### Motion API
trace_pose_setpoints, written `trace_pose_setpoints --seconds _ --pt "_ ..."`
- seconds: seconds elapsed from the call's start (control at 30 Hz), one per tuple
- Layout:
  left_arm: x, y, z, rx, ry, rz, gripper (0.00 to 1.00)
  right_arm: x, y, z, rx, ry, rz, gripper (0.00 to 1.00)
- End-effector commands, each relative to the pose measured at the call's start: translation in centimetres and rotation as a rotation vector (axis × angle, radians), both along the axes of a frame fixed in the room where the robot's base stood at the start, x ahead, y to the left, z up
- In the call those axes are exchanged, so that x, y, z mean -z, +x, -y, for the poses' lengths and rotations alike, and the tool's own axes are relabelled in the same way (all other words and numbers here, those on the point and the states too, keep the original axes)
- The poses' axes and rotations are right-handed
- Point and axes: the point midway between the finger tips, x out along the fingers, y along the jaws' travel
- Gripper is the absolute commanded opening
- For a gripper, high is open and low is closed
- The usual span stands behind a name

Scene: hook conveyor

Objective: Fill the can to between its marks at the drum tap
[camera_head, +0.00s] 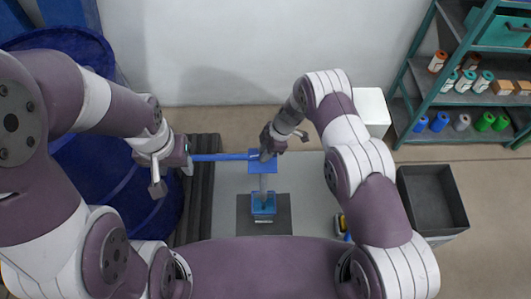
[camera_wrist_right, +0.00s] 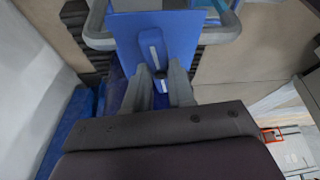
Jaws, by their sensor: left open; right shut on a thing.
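A blue pipe (camera_head: 225,157) runs right from the blue drum side and ends at a square blue tap plate (camera_head: 256,164). My right gripper (camera_head: 268,152) is at this plate. In the right wrist view the fingers (camera_wrist_right: 160,88) are shut on a narrow blue tap lever (camera_wrist_right: 154,45) with a pale stripe. Below the tap, a small blue can (camera_head: 263,207) stands on a dark mat (camera_head: 281,216). A pale vertical column (camera_head: 263,182) shows between tap and can; I cannot tell whether it is liquid. The can's marks and level are unreadable. My left gripper (camera_head: 187,160) is open at the pipe's drum end.
The large blue drum (camera_head: 150,190) stands at the left. A dark grey bin (camera_head: 459,209) and a white box (camera_head: 373,108) are on the right. A green shelf (camera_head: 425,85) holds several spools. The floor between bin and shelf is clear.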

Motion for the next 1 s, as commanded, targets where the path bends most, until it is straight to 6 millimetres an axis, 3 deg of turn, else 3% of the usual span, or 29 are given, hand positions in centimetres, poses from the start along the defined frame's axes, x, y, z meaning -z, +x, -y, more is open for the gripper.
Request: trace_pose_setpoints --seconds 0.1,0.5,1.0 --pt "1.9 0.0 0.0 0.0 0.0 0.0 0.49 0.5 0.3 -0.1 -0.084 0.002 0.004 0.0" --pt "5.5 0.0 0.0 0.0 0.0 0.0 0.49 0.4 0.5 -0.2 -0.366 0.001 0.003 0.0" --pt "6.8 0.0 0.0 0.0 0.0 0.0 0.49 0.0 0.5 -0.2 -0.501 0.001 0.002 0.0"
